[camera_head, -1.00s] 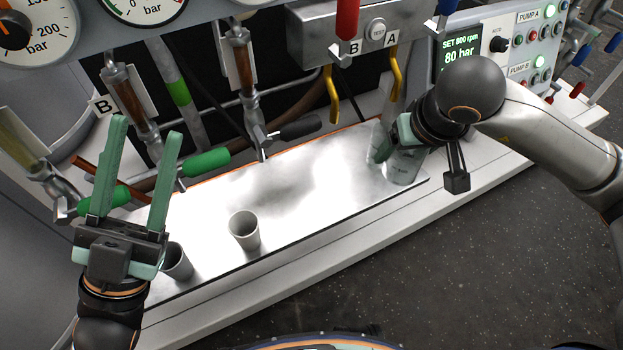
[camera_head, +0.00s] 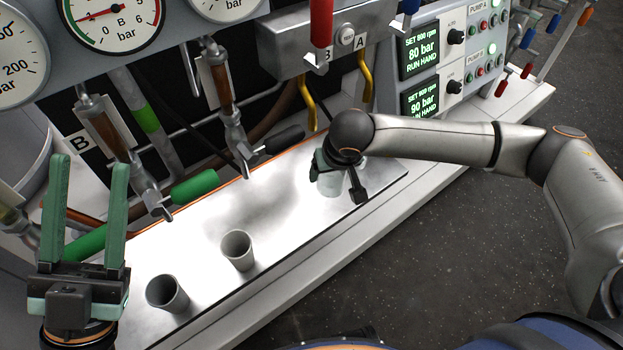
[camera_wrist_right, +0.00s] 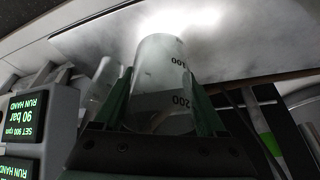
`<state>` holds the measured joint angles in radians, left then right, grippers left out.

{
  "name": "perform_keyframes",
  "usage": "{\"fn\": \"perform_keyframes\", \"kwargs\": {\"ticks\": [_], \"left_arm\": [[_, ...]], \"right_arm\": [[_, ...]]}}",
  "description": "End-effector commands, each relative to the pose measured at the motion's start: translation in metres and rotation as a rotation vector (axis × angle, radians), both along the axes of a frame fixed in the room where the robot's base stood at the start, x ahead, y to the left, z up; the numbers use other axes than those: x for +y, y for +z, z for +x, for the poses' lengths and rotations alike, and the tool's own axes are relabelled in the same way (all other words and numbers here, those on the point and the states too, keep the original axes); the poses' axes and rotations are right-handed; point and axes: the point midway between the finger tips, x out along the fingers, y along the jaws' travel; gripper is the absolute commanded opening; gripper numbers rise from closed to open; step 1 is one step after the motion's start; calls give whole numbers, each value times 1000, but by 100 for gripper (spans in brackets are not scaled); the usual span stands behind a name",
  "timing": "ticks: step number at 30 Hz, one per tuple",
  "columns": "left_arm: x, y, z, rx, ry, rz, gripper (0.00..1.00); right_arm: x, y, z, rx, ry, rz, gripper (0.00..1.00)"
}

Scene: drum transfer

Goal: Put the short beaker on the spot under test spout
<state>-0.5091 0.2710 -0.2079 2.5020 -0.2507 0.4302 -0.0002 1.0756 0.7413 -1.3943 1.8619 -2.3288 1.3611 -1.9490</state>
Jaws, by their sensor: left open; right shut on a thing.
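A clear glass beaker (camera_head: 330,184) with printed marks is in my right gripper (camera_head: 336,174), over the right part of the bright metal plate. In the right wrist view the beaker (camera_wrist_right: 163,75) sits between both fingers of the right gripper (camera_wrist_right: 162,100). I cannot tell whether its base touches the plate. Any spot mark below is not visible. My left gripper (camera_head: 83,205) is open and empty at the left.
Two grey cups (camera_head: 237,251) (camera_head: 167,293) stand on the left part of the metal plate (camera_head: 210,275). Green-handled (camera_head: 195,186) and black-handled valves (camera_head: 284,139) reach over its back edge. Another clear glass shape (camera_wrist_right: 100,85) shows behind the held beaker in the wrist view.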

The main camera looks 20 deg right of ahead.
Motion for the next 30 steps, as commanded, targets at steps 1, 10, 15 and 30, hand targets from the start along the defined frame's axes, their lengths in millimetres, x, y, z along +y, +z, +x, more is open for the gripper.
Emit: {"fn": "perform_keyframes", "kwargs": {"ticks": [1,10,15,30], "left_arm": [[-1,4,-7,-40,-10,1,50],[-2,-19,-4,-11,-28,-15,50],[-3,-24,-4,-5,-35,-21,50],[-4,-40,-3,11,-56,-41,50]], "right_arm": [[3,-7,11,-1,-1,1,20],[14,-52,57,2,-1,0,20],[16,-65,69,1,1,1,20],[18,-104,77,0,1,2,20]]}}
